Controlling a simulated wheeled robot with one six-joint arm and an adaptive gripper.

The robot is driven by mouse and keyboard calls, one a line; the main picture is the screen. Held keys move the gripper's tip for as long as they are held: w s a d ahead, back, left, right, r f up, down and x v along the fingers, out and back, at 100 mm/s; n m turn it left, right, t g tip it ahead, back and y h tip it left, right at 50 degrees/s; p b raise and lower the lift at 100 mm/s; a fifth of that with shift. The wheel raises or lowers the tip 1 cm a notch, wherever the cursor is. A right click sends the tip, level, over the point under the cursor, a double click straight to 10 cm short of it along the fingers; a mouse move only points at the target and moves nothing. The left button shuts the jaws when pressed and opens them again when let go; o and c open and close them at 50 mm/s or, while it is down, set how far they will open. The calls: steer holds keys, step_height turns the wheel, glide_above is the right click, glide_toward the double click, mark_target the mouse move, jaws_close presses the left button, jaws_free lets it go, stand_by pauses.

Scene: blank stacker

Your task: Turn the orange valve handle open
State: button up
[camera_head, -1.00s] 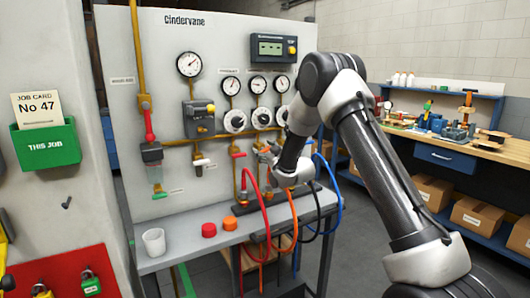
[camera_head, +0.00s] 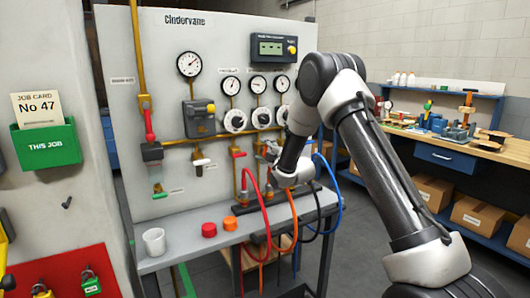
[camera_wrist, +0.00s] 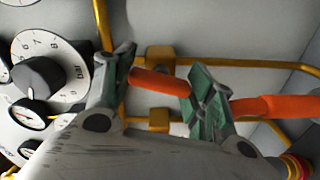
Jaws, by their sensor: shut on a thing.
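The orange valve handle (camera_wrist: 160,82) shows in the wrist view as a short orange bar between the two green-padded fingers of my gripper (camera_wrist: 161,74). My gripper is shut on it, and the right finger hides part of it. Another orange length (camera_wrist: 275,106) shows right of that finger; I cannot tell whether it joins the handle. In the head view, my gripper (camera_head: 269,150) is at the panel's lower right, above the hoses. There I cannot make out the orange handle.
A yellow pipe (camera_wrist: 255,63) runs behind the fingers, and a dial (camera_wrist: 48,68) stands to the left. Red (camera_head: 247,190) and orange (camera_head: 293,215) hoses hang below my gripper. A white cup (camera_head: 154,242) and two caps (camera_head: 209,229) sit on the bench.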

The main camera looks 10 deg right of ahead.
steer(key=shift+n, duration=1.5)
steer(key=shift+f, duration=0.1)
steer(key=o, duration=1)
steer(key=v, duration=1.2)
